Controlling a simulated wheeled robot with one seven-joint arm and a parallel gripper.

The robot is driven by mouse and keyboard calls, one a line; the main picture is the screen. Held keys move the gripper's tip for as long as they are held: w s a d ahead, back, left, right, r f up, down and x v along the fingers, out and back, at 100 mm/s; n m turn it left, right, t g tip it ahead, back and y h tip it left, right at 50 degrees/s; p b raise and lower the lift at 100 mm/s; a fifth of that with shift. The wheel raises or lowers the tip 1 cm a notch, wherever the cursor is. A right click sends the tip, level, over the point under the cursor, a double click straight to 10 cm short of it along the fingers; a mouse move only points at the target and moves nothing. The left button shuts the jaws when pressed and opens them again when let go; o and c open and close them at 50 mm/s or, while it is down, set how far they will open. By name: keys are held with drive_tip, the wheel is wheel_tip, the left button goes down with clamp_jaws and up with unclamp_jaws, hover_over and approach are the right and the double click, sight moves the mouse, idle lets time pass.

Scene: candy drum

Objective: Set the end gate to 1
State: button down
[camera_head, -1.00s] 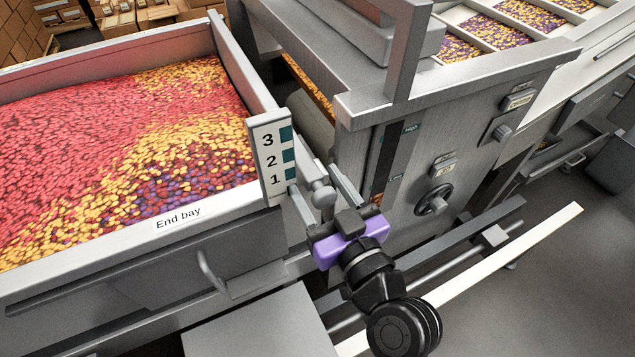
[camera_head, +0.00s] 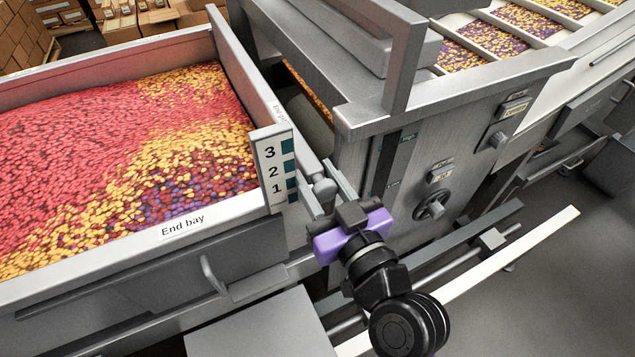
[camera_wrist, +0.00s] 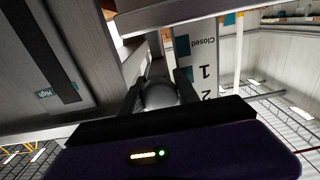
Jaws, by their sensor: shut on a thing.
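The end gate's grey ball knob (camera_head: 325,187) is beside the white scale plate (camera_head: 272,165), which reads 3, 2, 1 from top to bottom with teal marks. In the head view the knob is about level with the 1. My gripper (camera_head: 318,182), with a purple body, is shut on the knob, one finger on each side. In the wrist view the knob (camera_wrist: 160,92) sits between the two fingers. The scale plate (camera_wrist: 199,70) there shows "Closed", 1 and 2. The gate panel is mostly hidden behind the plate and the bin's end frame.
The end bay (camera_head: 95,253) is full of red, yellow and purple candies. The machine housing (camera_head: 440,165), with a black rotary knob (camera_head: 432,207) and a High/Low strip, stands close to the right of my gripper. Rails (camera_head: 500,270) run below right.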

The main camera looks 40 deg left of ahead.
drive_tip(key=shift+r, duration=0.1)
drive_tip(key=c, duration=0.9)
unclamp_jaws()
drive_tip(key=v, duration=0.2)
drive_tip(key=b+v, duration=0.1)
drive_tip(key=v, duration=0.1)
drive_tip(key=b+v, duration=0.1)
drive_tip(key=v, duration=0.2)
drive_tip(key=shift+f, duration=0.25)
drive_tip(key=shift+s+d+r, duration=0.1)
drive_tip(key=shift+d, duration=0.25)
